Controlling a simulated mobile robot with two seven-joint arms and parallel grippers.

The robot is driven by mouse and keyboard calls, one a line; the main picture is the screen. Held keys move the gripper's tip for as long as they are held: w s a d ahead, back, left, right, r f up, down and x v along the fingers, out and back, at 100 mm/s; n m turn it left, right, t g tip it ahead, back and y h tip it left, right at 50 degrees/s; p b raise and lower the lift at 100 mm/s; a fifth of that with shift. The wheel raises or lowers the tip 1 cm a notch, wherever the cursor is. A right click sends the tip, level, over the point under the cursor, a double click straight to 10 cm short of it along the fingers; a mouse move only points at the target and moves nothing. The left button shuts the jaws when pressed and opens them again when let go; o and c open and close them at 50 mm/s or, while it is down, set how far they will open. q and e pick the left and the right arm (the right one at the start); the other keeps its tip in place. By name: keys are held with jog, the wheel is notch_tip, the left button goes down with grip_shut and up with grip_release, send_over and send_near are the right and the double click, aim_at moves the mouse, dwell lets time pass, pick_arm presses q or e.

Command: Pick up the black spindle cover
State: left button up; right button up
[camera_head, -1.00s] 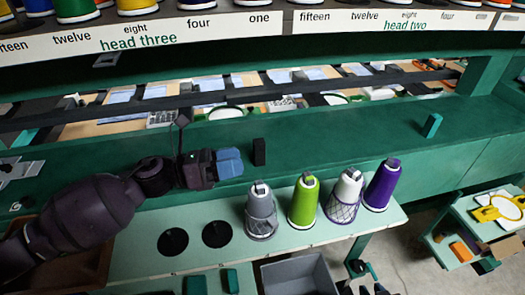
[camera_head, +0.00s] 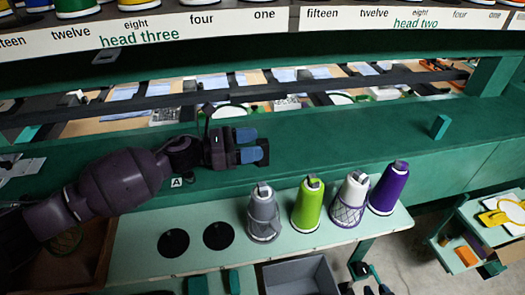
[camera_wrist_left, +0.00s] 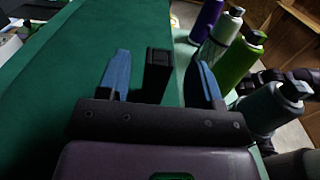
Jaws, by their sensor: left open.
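The black spindle cover (camera_head: 264,150) is a small upright dark block on the green ledge. In the left wrist view the cover (camera_wrist_left: 157,76) stands between the two blue fingertips, closer to the left one, with gaps on both sides. My left gripper (camera_head: 249,145) is open around it, and its fingers hide part of the cover in the head view. In the left wrist view my left gripper (camera_wrist_left: 162,78) holds nothing. A dark part at the bottom edge of the head view seems to be my right gripper (camera_head: 366,279); its fingers are not clear.
A grey cone (camera_head: 263,215), a green cone (camera_head: 307,206), a netted white cone (camera_head: 348,202) and a purple cone (camera_head: 389,189) stand on the pale shelf (camera_head: 140,262). A teal block (camera_head: 439,127) sits farther right on the ledge. A grey bin (camera_head: 300,277) is below.

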aim_at(257, 143)
pick_arm(q)
jog(key=d, duration=0.3)
jog(key=shift+w, duration=0.35)
jog(key=c, duration=1)
notch_tip(257, 143, up, 10)
